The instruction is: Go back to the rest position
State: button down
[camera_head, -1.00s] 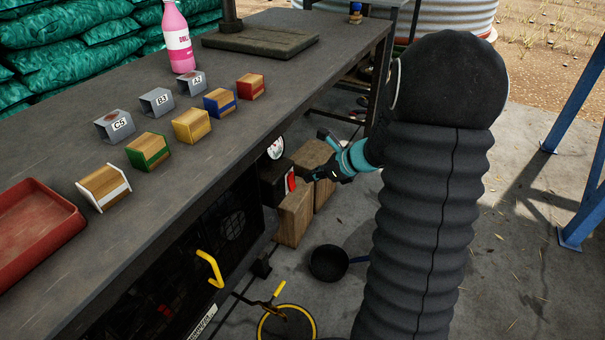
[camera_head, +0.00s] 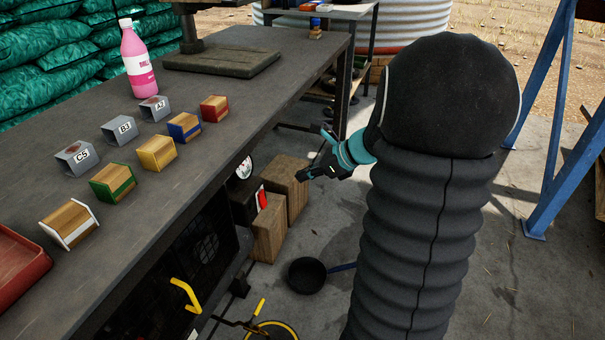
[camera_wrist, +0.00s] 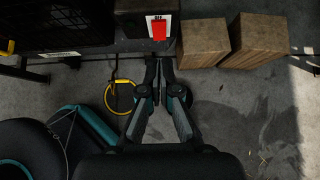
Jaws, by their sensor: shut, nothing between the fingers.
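My gripper (camera_head: 314,173) shows in the head view to the right of the workbench (camera_head: 226,150), beyond its edge and over the floor. In the wrist view my gripper (camera_wrist: 159,64) is shut with its fingers together and nothing between them. The dark box with the red switch (camera_wrist: 158,27) lies just ahead of the fingertips in the wrist view. The same red switch (camera_head: 262,199) shows in the head view below the bench edge, left of my gripper and apart from it.
On the bench stand small wooden blocks (camera_head: 157,153), grey labelled holders (camera_head: 119,131), a pink bottle (camera_head: 138,62) and a red tray (camera_head: 18,268).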

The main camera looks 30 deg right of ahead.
jog(key=s+a+f+n+g+h, duration=0.1)
jog(key=s+a+n+g+h, duration=0.1)
jog(key=s+n, duration=0.45)
jog(key=s+a+f+n+g+h, duration=0.1)
jog(key=s+a+n+g, duration=0.15)
jog(key=s+n, duration=0.45)
jog(key=s+a+r+n+t+h, duration=0.2)
jog(key=s+a+r+n, duration=0.7)
jog(key=n, duration=0.5)
jog(key=shift+s+a+r+t+h, duration=0.25)
jog(key=shift+s+r+t+h, duration=0.15)
jog(key=shift+s+h, duration=0.4)
jog(key=shift+w, duration=0.15)
